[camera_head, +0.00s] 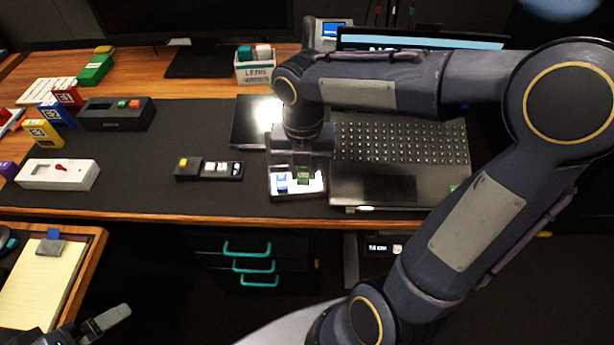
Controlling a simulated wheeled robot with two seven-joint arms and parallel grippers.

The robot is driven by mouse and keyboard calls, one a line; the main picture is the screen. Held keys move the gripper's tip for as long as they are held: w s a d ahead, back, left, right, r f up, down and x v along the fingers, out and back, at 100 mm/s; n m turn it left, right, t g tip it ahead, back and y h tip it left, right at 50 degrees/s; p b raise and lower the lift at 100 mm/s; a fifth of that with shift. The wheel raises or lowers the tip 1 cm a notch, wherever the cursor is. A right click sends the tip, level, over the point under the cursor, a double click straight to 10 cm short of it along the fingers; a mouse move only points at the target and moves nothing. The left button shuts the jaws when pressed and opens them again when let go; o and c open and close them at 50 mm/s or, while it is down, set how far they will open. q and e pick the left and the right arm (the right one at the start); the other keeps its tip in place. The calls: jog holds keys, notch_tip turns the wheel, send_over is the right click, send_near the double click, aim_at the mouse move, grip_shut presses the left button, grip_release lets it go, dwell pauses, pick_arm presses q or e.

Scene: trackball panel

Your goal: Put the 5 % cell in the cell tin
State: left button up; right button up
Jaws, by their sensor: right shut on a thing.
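A small light-coloured tin (283,195) stands near the desk's front edge, just left of the laptop. A blue and white cell (281,183) sits in its left part. My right gripper (303,166) points down over the tin and is shut on a small green cell (303,180). The green cell is at the tin's right part; I cannot tell whether it touches the floor of the tin. No percentage on either cell can be read. My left gripper (112,321) is partly in view at the bottom left, and its jaw opening cannot be judged.
An open laptop (400,150) lies right of the tin, partly behind my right arm. A dark device with a yellow button (208,169) lies to the left. Farther left are a white switch box (58,174), a black box (117,113) and coloured blocks. The mat between is clear.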

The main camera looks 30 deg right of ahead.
jog(key=w+d+f, duration=0.1)
jog(key=f, duration=0.1)
jog(key=w+d+f, duration=0.1)
jog(key=f, duration=0.1)
jog(key=w+f+b, duration=0.1)
jog(key=w, duration=0.1)
jog(key=shift+d+f, duration=0.4)
jog(key=shift+w+d+f+b, duration=0.15)
jog(key=shift+f+b, duration=0.25)
jog(key=shift+f, duration=1.25)
jog(key=shift+f, duration=0.1)
jog(key=o, duration=1)
